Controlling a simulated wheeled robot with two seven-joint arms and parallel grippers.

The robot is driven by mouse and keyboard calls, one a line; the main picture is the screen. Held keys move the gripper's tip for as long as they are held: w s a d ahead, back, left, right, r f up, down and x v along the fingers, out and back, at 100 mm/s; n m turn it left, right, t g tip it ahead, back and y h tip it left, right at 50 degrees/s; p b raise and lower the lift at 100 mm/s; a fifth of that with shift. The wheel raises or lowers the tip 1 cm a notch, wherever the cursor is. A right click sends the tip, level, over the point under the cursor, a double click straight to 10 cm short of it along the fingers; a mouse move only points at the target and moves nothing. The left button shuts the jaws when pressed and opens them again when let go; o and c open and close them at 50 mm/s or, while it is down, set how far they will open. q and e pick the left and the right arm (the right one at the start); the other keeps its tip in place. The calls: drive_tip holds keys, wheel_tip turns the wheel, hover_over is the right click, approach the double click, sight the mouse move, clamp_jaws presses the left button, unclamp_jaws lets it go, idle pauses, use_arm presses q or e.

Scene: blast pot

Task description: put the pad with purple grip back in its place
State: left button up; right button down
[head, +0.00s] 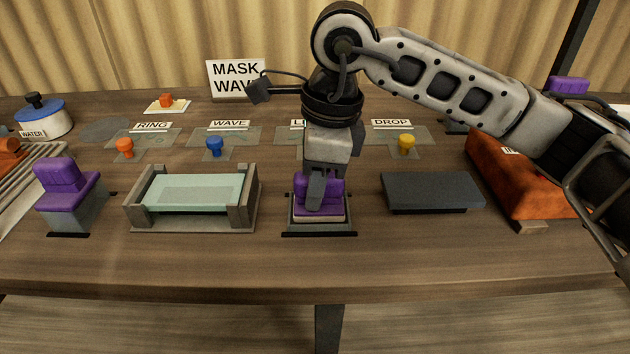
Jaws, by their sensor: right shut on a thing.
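The pad with purple grip (333,201) is in the middle of the table, with a pale layer under the purple part. My right gripper (318,200) comes down from above and is shut on the purple grip. The pad is in or just above a dark-rimmed holder (320,232) near the table's front. I cannot tell whether the pad rests fully on it. Gripper fingers hide part of the grip. My left gripper is not in view.
A purple-topped grey block (68,192) stands at left, beside a grey cradle holding a glass plate (195,192). Right are a dark slab (432,190) and an orange cushion (515,180). Behind are labelled glass plates with orange, blue (215,146) and yellow knobs (406,145).

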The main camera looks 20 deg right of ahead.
drive_tip(key=shift+f+b, duration=0.45)
drive_tip(key=shift+f, duration=0.05)
drive_tip(key=c, duration=1.1)
unclamp_jaws()
wheel_tip(320, 180, up, 16)
drive_tip(key=d+p, duration=0.1)
drive_tip(key=d, duration=0.1)
drive_tip(key=shift+s+d+p, duration=0.15)
drive_tip(key=shift+s+p, duration=0.15)
drive_tip(key=shift+s, duration=0.05)
drive_tip(key=shift+f, duration=0.15)
